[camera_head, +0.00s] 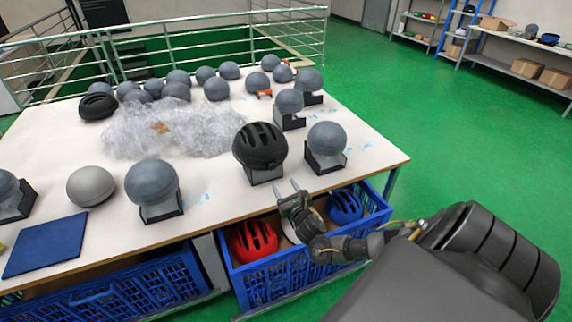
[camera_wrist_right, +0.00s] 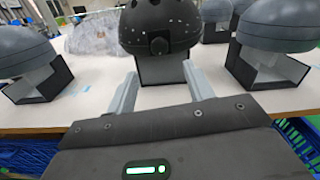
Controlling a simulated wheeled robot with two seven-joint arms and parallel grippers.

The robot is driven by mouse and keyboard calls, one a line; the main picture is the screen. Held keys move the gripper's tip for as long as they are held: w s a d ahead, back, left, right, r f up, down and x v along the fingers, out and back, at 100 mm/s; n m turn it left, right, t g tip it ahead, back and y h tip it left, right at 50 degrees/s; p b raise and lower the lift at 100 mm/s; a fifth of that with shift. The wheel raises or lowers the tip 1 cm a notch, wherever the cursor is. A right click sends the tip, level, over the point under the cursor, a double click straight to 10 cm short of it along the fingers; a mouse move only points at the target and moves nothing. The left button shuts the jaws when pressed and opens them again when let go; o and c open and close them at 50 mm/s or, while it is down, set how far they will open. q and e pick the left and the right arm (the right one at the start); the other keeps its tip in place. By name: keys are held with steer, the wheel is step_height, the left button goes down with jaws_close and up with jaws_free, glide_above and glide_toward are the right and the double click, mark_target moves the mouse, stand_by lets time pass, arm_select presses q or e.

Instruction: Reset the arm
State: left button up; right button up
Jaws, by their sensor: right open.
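My right gripper (camera_head: 291,190) is open and empty at the table's front edge, above the blue crate. In the right wrist view its two fingers (camera_wrist_right: 158,85) stand apart, with a black helmet (camera_wrist_right: 160,28) on a stand beyond them. In the head view that black helmet (camera_head: 260,145) sits on its dark stand on the white table, just behind the gripper and apart from it. My right arm (camera_head: 480,260) reaches in from the lower right. My left gripper does not show.
The white table (camera_head: 230,222) holds several grey headforms (camera_head: 326,140), crumpled plastic wrap (camera_head: 165,128) and a blue pad (camera_head: 47,244). A blue crate (camera_head: 236,289) below the front edge holds a red helmet (camera_head: 253,239) and a blue helmet (camera_head: 345,205). Green floor (camera_head: 450,140) is free at the right.

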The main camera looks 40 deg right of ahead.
steer(key=shift+s+a, duration=0.15)
steer(key=shift+s, duration=0.25)
stand_by(0.3)
steer(key=s+a+f+m+g+y+b, duration=0.1)
steer(key=s+f+m+g, duration=0.4)
steer(key=f+m, duration=0.8)
steer(key=s+a+f+m+g+y+b, duration=0.1)
steer(key=s+f+m+g, duration=0.2)
steer(key=s+f+m, duration=0.95)
steer(key=s+a+f+m+g+y+b, duration=0.1)
steer(key=s+a+f+g, duration=0.15)
steer(key=s+f, duration=0.4)
steer(key=s+a+f+m+g+y+b, duration=0.1)
steer(key=s+a+f+m+g, duration=0.15)
steer(key=f, duration=0.75)
steer(key=s+a+f+g, duration=0.1)
steer(key=s+a+f, duration=0.1)
steer(key=s+a, duration=0.2)
steer(key=s+a+f+m+g+y+b, duration=0.1)
steer(key=s+a+f, duration=0.2)
steer(key=s, duration=0.8)
steer(key=s+a+f+m+g+b, duration=0.1)
steer(key=s+a+f, duration=0.2)
steer(key=s+a, duration=0.3)
steer(key=shift+s+a+y, duration=0.3)
steer(key=shift+s+y, duration=0.1)
steer(key=shift+s, duration=0.7)
